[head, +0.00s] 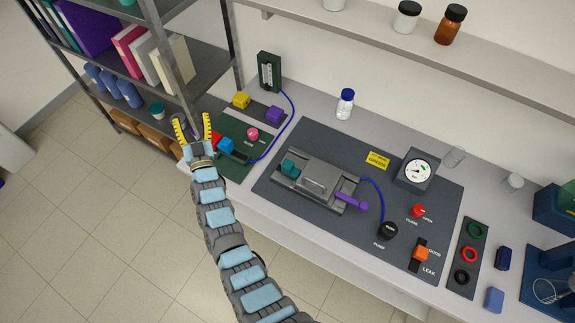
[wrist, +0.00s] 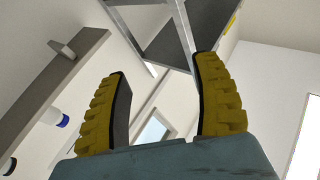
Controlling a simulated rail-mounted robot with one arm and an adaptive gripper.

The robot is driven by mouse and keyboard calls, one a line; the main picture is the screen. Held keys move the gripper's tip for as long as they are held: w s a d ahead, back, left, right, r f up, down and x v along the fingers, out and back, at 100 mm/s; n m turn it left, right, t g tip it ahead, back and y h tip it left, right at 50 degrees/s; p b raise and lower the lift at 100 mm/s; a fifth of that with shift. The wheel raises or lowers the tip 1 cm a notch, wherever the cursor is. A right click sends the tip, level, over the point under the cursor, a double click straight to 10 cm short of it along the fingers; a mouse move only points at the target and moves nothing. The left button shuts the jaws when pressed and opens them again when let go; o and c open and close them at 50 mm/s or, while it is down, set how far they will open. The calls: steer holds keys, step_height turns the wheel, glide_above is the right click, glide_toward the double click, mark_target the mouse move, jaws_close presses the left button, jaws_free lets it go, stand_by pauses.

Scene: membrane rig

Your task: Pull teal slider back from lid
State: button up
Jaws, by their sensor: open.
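The teal slider (head: 290,168) sits at the left end of the grey rig on the dark mat. The grey lid (head: 316,187) with its handle lies just right of the slider; I cannot tell whether they touch. A purple lever (head: 350,201) sticks out at the rig's right end. My gripper (head: 192,127) is open and empty at the left, over the bench's left end and well apart from the slider. In the wrist view its yellow fingers (wrist: 160,95) are spread with nothing between them, and the rig is out of view.
A green panel (head: 232,170) with coloured knobs lies between my gripper and the rig. A blue cable (head: 287,125) crosses there. A gauge (head: 416,170), red knob (head: 418,210) and black pump knob (head: 388,231) stand right of the rig. Shelving (head: 165,70) rises close behind my gripper.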

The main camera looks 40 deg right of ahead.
steer(key=w+d+f+n+g+y+b, duration=0.1)
steer(key=w+d+n+g+y, duration=0.15)
steer(key=w, duration=0.35)
steer(key=w+d+f+n+g+y+b, duration=0.1)
steer(key=w+d+g+y, duration=0.15)
steer(key=w, duration=0.35)
steer(key=n+g+y+b, duration=0.45)
steer(key=n+g, duration=0.25)
steer(key=g, duration=0.8)
glide_toward(288, 164)
steer(key=shift+m, duration=0.25)
steer(key=f, duration=0.9)
steer(key=shift+a+f, duration=0.15)
steer(key=shift+a, duration=0.15)
steer(key=shift+d+f, duration=0.15)
steer(key=shift+f, duration=0.3)
